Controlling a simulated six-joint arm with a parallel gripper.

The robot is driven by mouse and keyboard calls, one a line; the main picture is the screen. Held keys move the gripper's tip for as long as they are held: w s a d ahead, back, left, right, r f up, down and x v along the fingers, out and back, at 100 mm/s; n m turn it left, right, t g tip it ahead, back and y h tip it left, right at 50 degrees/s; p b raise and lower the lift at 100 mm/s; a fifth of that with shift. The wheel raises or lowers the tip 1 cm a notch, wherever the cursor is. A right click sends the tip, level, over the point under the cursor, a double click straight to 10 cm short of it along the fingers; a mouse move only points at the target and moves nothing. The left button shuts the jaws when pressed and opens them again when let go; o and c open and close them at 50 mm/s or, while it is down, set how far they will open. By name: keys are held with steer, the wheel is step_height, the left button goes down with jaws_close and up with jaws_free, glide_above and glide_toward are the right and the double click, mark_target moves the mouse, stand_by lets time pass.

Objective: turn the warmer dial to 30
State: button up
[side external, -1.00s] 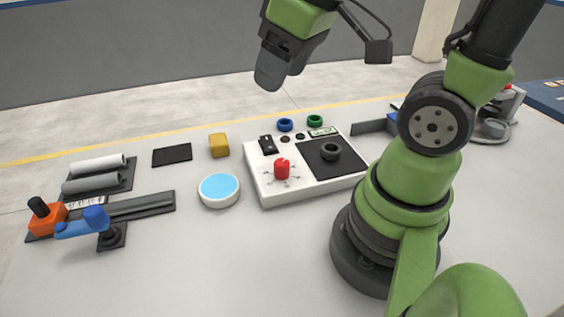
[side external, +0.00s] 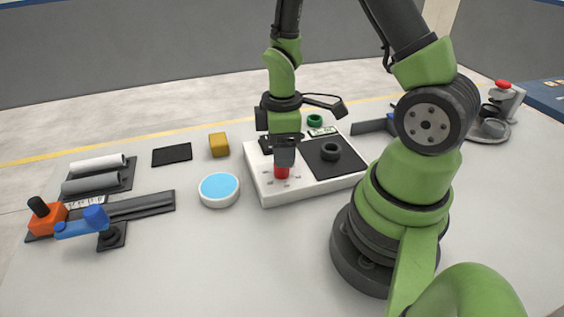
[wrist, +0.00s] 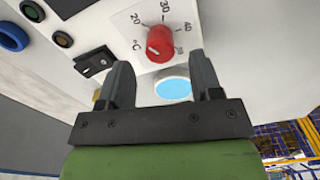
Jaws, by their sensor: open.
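The red warmer dial (side external: 282,172) stands on the front left of the white warmer box (side external: 315,188). In the wrist view the dial (wrist: 160,43) has marks around it, with 20, 30 and 40 readable and a °C sign. A pale line shows on the knob's lower left; I cannot tell for sure which mark it points at.
A black pad with a dark ring (side external: 330,151) lies on the box's right half. A black switch (wrist: 95,62) sits near the dial. A round blue-topped dish (side external: 219,189) and a yellow block (side external: 219,145) stand to the left. The front table is clear.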

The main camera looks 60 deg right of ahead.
mark_target(280, 174)
steer(key=shift+f, duration=2.15)
steer(key=c, duration=0.9)
